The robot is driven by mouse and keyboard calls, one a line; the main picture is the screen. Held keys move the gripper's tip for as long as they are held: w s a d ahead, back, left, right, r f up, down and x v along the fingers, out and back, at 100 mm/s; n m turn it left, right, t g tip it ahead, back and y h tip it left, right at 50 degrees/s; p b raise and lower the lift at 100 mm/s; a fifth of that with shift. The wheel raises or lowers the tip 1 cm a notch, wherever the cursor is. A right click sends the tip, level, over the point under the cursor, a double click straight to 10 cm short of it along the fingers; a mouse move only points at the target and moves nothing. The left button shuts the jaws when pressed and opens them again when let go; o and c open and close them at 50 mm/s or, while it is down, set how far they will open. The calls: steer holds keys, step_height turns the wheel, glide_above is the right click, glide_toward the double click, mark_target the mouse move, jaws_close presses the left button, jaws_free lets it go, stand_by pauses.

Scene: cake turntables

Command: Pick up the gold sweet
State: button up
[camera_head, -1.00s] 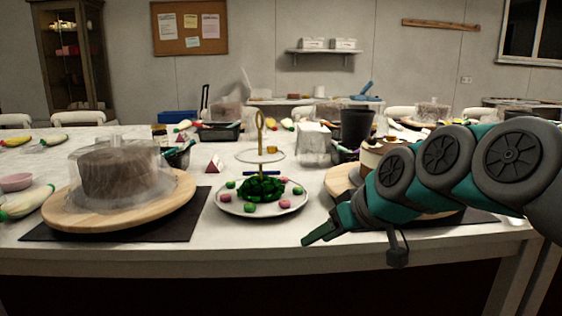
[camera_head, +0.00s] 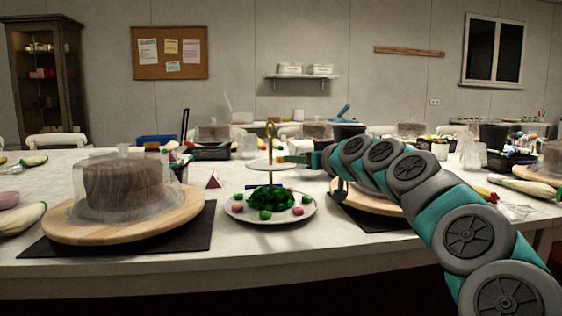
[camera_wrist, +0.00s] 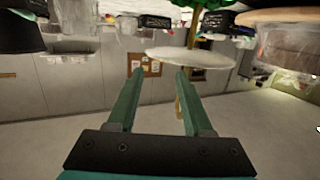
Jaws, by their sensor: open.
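The gold sweet (camera_head: 280,159) is a small gold-orange patch on the upper plate (camera_head: 256,165) of a two-tier stand in the head view, right of the stand's gold post. My gripper (camera_head: 298,158) is open, level with that plate, its fingertips reaching in from the right close to the sweet. In the wrist view, which is upside down, the open fingers (camera_wrist: 158,72) point at the white upper plate (camera_wrist: 198,60). A gold upright shows beside the right finger. I cannot make out the sweet there.
The lower plate (camera_head: 240,213) holds a green heap with pink and green sweets. A covered brown cake (camera_head: 125,190) on a wooden turntable (camera_head: 90,231) stands left. Another turntable is partly behind my arm. A dark red pyramid (camera_head: 213,181) stands left of the stand.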

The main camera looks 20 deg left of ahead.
mark_target(286, 164)
steer(key=shift+p+x, duration=0.45)
steer(key=shift+x, duration=2.45)
steer(key=shift+s+a, duration=0.15)
steer(key=shift+c, duration=0.2)
jaws_close()
